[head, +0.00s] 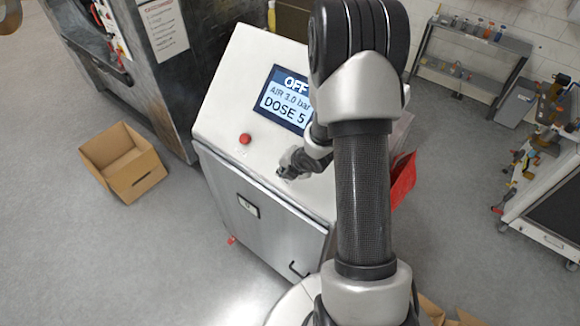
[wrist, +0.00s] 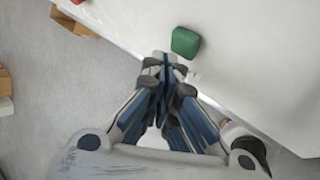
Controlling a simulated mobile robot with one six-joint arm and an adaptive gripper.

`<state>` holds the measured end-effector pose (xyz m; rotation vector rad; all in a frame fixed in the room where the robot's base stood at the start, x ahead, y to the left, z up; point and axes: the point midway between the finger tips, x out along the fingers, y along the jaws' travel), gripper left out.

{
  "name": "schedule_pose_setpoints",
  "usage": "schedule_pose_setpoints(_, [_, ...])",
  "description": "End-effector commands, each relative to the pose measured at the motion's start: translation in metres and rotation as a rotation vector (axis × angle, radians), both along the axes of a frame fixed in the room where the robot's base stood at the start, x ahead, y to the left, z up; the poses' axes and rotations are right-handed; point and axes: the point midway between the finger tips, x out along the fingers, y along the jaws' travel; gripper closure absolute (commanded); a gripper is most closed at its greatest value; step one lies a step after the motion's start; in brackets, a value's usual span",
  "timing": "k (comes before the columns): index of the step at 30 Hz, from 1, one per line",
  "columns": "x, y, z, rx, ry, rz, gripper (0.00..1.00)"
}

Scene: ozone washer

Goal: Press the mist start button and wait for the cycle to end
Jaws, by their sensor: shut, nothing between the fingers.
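The white washer console (head: 215,125) stands in the middle of the head view. Its screen (head: 285,100) reads "OFF", "AIR 3.0 bar" and "DOSE 5", partly covered by my arm. A red button (head: 245,138) sits on the sloped panel below and left of the screen. In the wrist view a green button (wrist: 186,42) shows on the white panel, just beyond and slightly right of my fingertips. My gripper (wrist: 165,62) is shut and empty. In the head view my gripper (head: 288,172) is over the lower panel and hides the green button. I cannot tell whether the fingertips touch the panel.
An open cardboard box (head: 123,165) lies on the floor left of the console. A large grey machine (head: 130,75) stands behind it at left. A red item (head: 403,178) is at the console's right side. A shelf rack (head: 465,60) and a tool cart (head: 550,190) stand at right.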

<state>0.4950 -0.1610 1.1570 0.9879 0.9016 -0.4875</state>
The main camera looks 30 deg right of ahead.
Motion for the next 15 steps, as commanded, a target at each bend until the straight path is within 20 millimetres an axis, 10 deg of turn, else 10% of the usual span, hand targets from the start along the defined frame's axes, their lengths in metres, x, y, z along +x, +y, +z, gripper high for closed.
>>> schedule_pose_setpoints(15, [0.0019, -0.0056, -0.0064, 0.000, 0.001, 0.000, 1.00])
